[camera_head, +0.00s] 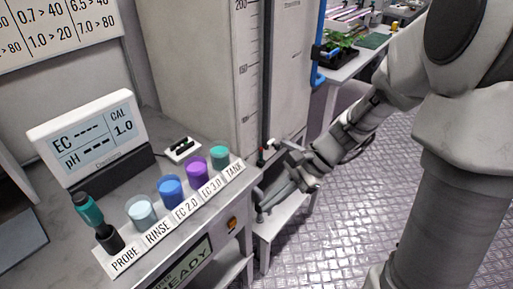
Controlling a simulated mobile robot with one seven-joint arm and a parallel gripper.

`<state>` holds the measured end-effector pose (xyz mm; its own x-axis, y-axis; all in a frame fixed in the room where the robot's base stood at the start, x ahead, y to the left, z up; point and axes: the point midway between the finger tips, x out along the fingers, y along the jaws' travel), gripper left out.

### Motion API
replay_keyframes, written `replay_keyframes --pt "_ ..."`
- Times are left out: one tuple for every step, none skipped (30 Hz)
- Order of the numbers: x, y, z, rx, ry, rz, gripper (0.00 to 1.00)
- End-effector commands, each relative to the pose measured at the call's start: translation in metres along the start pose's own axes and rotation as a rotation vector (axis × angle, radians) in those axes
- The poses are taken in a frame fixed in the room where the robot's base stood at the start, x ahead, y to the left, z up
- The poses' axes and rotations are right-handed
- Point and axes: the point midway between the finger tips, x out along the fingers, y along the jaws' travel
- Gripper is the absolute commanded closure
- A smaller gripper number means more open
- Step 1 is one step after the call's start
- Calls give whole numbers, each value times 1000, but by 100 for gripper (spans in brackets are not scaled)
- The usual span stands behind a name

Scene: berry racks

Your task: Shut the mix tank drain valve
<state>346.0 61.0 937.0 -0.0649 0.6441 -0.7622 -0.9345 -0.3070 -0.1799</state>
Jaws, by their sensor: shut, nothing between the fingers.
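The mix tank (285,60) is the tall pale grey body at the top middle, with a level scale and a dark sight tube on its left side. Small dark fittings with a red and a green spot (263,156) sit low at the tube's foot. I cannot tell which part there is the drain valve's handle, or its position, as my wrist covers much of that area. My arm reaches in from the right. My gripper (263,207) is shut and empty, pointing down-left below the tank's foot, beside the bench end. Contact with the valve cannot be made out.
A bench on the left holds a meter display (95,140), a probe (97,222) and several cups of coloured liquid near its right edge. A low white stand (272,232) is under my gripper. A plant table (345,68) stands behind. The metal floor at right is open.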

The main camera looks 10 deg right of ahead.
Motion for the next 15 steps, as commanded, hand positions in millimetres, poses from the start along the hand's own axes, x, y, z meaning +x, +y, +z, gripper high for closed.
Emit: replay_keyframes --pt "12 -2 -12 63 -41 -11 100" --pt "17 -4 -16 102 -64 -21 100" --pt "23 -7 -22 150 -94 -33 100" --pt "28 -9 -27 187 -118 -40 100" --pt "33 -11 -32 225 -142 -49 100" --pt "39 -13 -38 275 -174 -61 100" --pt "43 -15 -43 312 -198 -69 100" --pt "48 -17 -48 349 -222 -79 100" --pt "54 -20 -54 401 -254 -90 100" --pt "58 -22 -60 437 -278 -99 100" --pt "63 -24 -65 475 -302 -108 100" --pt "68 -26 -72 525 -335 -120 100" --pt "73 -28 -77 563 -360 -128 100" --pt "77 -30 -83 602 -386 -137 100" --pt "83 -32 -90 651 -419 -149 100"
